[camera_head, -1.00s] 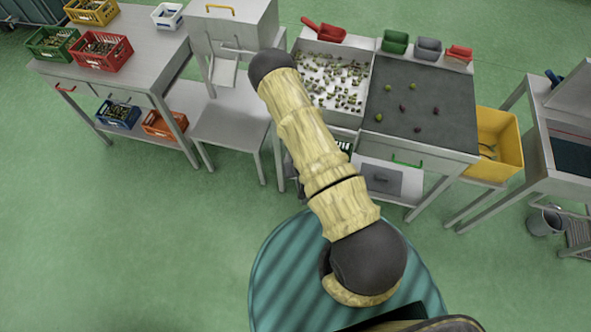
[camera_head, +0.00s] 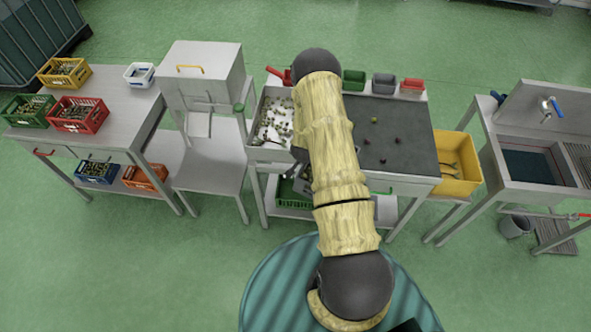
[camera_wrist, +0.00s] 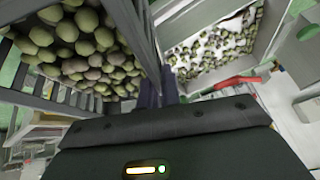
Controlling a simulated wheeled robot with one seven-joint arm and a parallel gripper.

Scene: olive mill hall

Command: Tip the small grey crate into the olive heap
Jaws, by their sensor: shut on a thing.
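A grey slatted crate (camera_wrist: 137,32) full of green and purplish olives fills the upper left of the wrist view. My gripper (camera_wrist: 158,92) is shut on the crate's near wall, its dark fingers showing just above the gripper body. The olive heap lies loosely spread in a pale tray (camera_wrist: 262,62), right of the crate in the wrist view. In the head view my arm hides the gripper, most or all of the crate, and the right part of the heap tray (camera_head: 254,128); olives (camera_head: 278,117) show left of the arm.
A dark grey worktop (camera_head: 400,140) with a few olives adjoins the tray on the right. Red scoop (camera_head: 275,74) and small bins (camera_head: 383,84) line the back edge. A yellow bin (camera_head: 460,165) stands right, a grey machine (camera_head: 200,75) left. A green crate (camera_head: 290,197) sits below.

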